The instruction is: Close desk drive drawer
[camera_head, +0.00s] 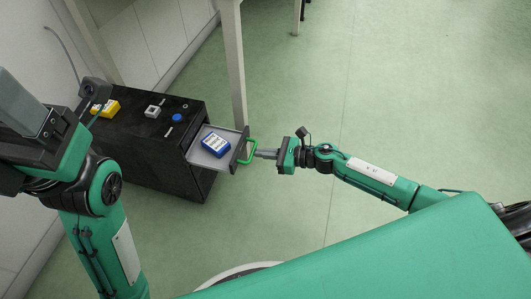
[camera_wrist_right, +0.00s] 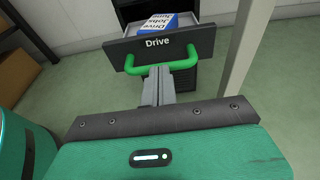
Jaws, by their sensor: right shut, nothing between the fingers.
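The drive drawer (camera_head: 196,155) stands open from the right side of the black cabinet (camera_head: 150,160), with a blue and white box (camera_head: 215,144) lying in it. Its dark front, marked "Drive" (camera_wrist_right: 130,50), carries a green handle (camera_head: 251,152), which also shows in the right wrist view (camera_wrist_right: 192,63). My right gripper (camera_head: 258,153) is shut with its fingertips at the handle; it also shows in the right wrist view (camera_wrist_right: 159,72). I cannot tell whether the tips touch the handle. My left arm is at the left, its fingertips outside the view.
On the cabinet top are a yellow item (camera_head: 105,108), a grey block (camera_head: 153,112) and a blue round button (camera_head: 177,117). A pale table leg (camera_head: 236,75) stands just behind the drawer. The green floor (camera_head: 380,90) to the right is clear.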

